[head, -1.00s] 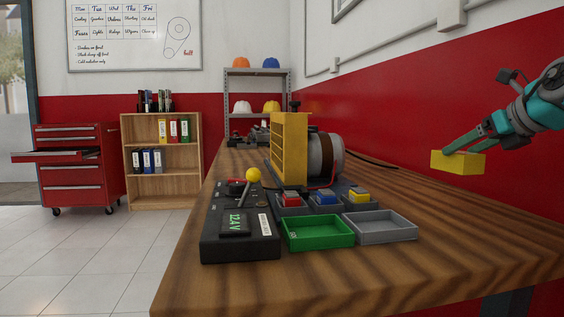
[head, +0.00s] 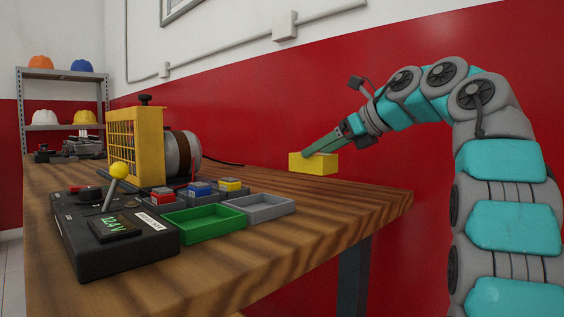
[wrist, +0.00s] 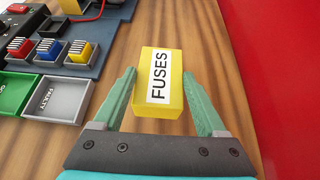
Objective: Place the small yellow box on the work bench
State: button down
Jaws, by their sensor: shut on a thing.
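The small yellow box (head: 310,163) is held in my gripper (head: 330,146) in the head view, seen against the red wall just above the far edge line of the wooden work bench (head: 310,225). In the wrist view the yellow box (wrist: 172,82) carries a white label reading FUSES. The green fingers of my gripper (wrist: 158,88) stand on its left and right sides. Wood of the work bench (wrist: 120,45) shows around the box there. The gap between box and bench is hard to judge.
A green tray (head: 203,223) and a grey tray (head: 265,207) stand on the bench. Behind them are red, blue and yellow fuse blocks (head: 198,190) and the yellow-grilled engine trainer (head: 135,145). A black meter box (head: 120,240) is at front left. The right part of the bench is bare.

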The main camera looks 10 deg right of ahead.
jog(key=w+a+p, duration=0.1)
jog(key=w, duration=0.3)
jog(key=w+a+p, duration=0.1)
jog(key=w+p, duration=0.1)
jog(key=w, duration=0.1)
jog(key=w+a+f+p, duration=0.1)
jog(key=w+p, duration=0.1)
jog(key=w, duration=0.2)
jog(key=shift+w+a, duration=0.2)
jog(key=shift+w, duration=0.1)
jog(key=shift+w+a+f, duration=0.1)
jog(key=shift+w+f, duration=0.1)
jog(key=shift+f, duration=0.15)
jog(key=shift+s+f+b, duration=0.1)
jog(key=shift+f+b, duration=1.2)
jog(key=shift+f, duration=0.2)
jog(key=shift+f, duration=0.2)
grip_release()
